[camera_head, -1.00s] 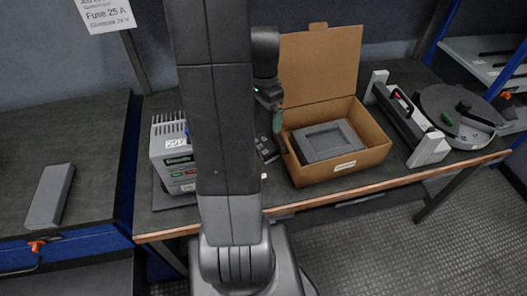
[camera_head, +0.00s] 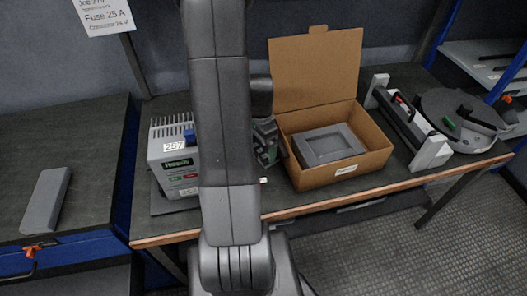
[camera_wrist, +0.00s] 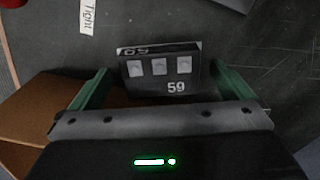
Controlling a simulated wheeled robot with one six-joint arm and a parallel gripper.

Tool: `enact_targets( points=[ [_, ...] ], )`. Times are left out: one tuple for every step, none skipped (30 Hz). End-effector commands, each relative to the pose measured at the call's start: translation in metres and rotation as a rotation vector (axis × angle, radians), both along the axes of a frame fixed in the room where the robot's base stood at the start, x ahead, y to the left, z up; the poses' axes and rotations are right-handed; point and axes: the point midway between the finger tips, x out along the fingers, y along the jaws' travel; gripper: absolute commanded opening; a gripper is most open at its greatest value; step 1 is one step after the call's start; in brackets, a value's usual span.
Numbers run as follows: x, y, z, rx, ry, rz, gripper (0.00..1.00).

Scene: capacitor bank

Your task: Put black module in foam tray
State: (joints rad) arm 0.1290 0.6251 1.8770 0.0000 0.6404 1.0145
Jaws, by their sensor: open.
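The black module (camera_wrist: 158,72), marked 59 and bearing three pale square buttons, lies on the dark surface in the wrist view. My gripper (camera_wrist: 158,80) is open, with one green finger to the left of the module and one to the right. I cannot tell whether either finger touches it. In the head view my gripper (camera_head: 267,152) is low over the bench, just left of the cardboard box, and the module is mostly hidden there. The grey foam tray (camera_head: 331,161), with an empty rectangular recess, sits inside the open cardboard box (camera_head: 350,174).
A grey unit labelled 257 (camera_head: 174,163) stands left of my arm. A rack with white end blocks (camera_head: 431,152) and a round dark holder (camera_head: 462,117) are at the right. A grey bar (camera_head: 46,200) lies on the left bench. The box lid (camera_head: 316,70) stands up behind.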

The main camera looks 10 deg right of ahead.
Motion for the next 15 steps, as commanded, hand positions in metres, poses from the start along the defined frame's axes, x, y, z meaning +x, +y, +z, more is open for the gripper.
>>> enact_targets(
  points=[
    [-0.001,0.000,-0.007,0.001,0.004,0.000,1.00],
    [0.000,-0.001,-0.010,0.000,0.002,-0.001,1.00],
    [0.000,-0.001,-0.013,0.000,0.002,-0.001,1.00],
    [0.000,-0.001,-0.015,0.000,0.002,-0.001,1.00],
    [0.000,-0.001,-0.017,0.000,0.001,0.000,1.00],
    [0.000,-0.001,-0.018,0.000,0.000,0.000,1.00],
    [0.000,-0.001,-0.018,0.000,-0.001,0.000,1.00],
    [0.000,-0.001,-0.019,0.000,-0.001,0.000,1.00],
    [0.000,-0.001,-0.019,0.000,-0.001,0.000,1.00],
    [0.000,-0.001,-0.018,0.000,-0.001,0.000,1.00],
    [0.000,-0.001,-0.018,0.000,-0.001,0.000,1.00],
    [0.000,-0.001,-0.018,0.000,-0.001,0.000,1.00],
    [0.000,-0.001,-0.018,0.000,-0.001,0.000,1.00],
    [0.000,-0.001,-0.018,0.000,-0.001,0.000,0.94],
    [0.000,-0.001,-0.018,0.000,-0.001,0.000,0.86]
  ],
)
